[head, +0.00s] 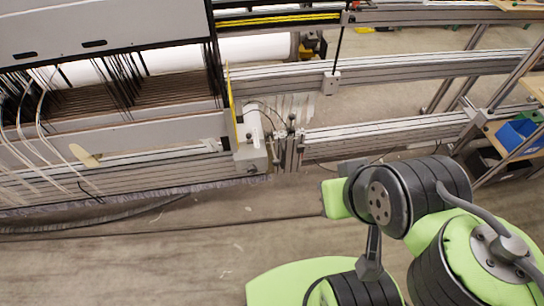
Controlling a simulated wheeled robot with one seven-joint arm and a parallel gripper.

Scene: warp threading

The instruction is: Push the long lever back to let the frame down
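A long thin dark rod (339,48) runs from the upper rail down to a small light block (331,82) on the middle rail. It looks like the long lever, but I cannot tell for certain. The frame (214,58), with dark upright edges and rows of thin dark wires, stands at the left beneath a grey panel (100,28). I cannot tell how high the frame sits. My arm is in the lower right, apart from the rod in the picture. No gripper fingers show.
Metal rails (400,68) cross the place, with a lower rail (390,130) nearer me. A white housing (250,145) and small metal fittings (290,148) stand at centre. White cords (42,125) hang at left. A blue bin (516,134) is at right. The floor (150,255) at lower left is mostly clear.

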